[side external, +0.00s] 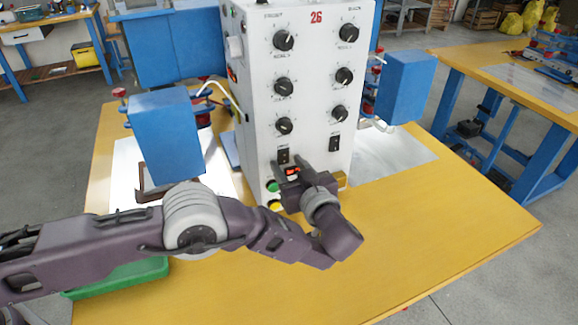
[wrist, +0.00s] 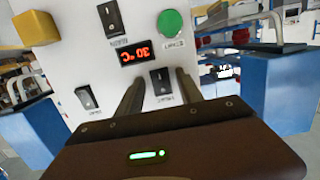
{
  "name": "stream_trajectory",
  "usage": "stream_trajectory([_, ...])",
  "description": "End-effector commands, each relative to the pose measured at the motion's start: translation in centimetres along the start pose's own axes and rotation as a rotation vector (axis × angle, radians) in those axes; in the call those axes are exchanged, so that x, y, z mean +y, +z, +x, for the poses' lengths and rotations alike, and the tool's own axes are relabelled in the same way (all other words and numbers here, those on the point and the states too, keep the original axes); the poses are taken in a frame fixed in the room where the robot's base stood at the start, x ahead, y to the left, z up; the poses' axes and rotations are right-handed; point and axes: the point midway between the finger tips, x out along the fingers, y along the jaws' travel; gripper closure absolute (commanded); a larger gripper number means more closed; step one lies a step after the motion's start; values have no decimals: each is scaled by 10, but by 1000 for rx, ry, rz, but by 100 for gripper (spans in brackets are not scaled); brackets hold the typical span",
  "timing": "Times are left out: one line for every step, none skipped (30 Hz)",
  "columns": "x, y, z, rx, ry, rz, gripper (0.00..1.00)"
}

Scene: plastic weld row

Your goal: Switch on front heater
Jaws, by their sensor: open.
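The front heater switch (side external: 283,156) is a black rocker low in the left column of the white control box (side external: 312,100). In the wrist view, which shows the panel upside down, this switch (wrist: 161,80) sits between my two fingertips. My gripper (side external: 289,167) is open and empty, with its fingers pointing at the panel around the switch. I cannot tell whether the fingertips touch the panel, or which way the rocker is set. The back heater switch (side external: 335,143) is to the right; it also shows at left in the wrist view (wrist: 87,97).
A lit red display (wrist: 140,55), another black rocker (wrist: 110,18) and a green button (wrist: 170,22) are close to my fingers. A yellow button (side external: 276,205) is low on the panel. Blue boxes (side external: 165,135) (side external: 406,85) flank the control box.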

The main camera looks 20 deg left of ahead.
Motion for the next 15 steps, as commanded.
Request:
stream_trajectory([0,0,-3,0,1,0,56])
stream_trajectory([1,0,-7,0,2,0,56])
stream_trajectory([1,0,-14,0,3,0,56])
stream_trajectory([1,0,-20,0,4,0,56])
stream_trajectory([1,0,-27,-1,4,0,56])
stream_trajectory([1,0,-36,-1,4,-1,56])
stream_trajectory([1,0,-42,-1,4,-1,56])
stream_trajectory([0,0,-48,-1,3,-1,56])
stream_trajectory([1,0,-55,0,3,-1,56])
stream_trajectory([1,0,-59,-1,3,-1,56])
stream_trajectory([0,0,-63,0,2,-1,56])
stream_trajectory([0,0,-67,0,1,-1,56])
stream_trajectory([0,0,-69,0,1,0,56])
stream_trajectory([0,0,-70,0,1,0,56])
stream_trajectory([0,0,-71,0,1,0,56])
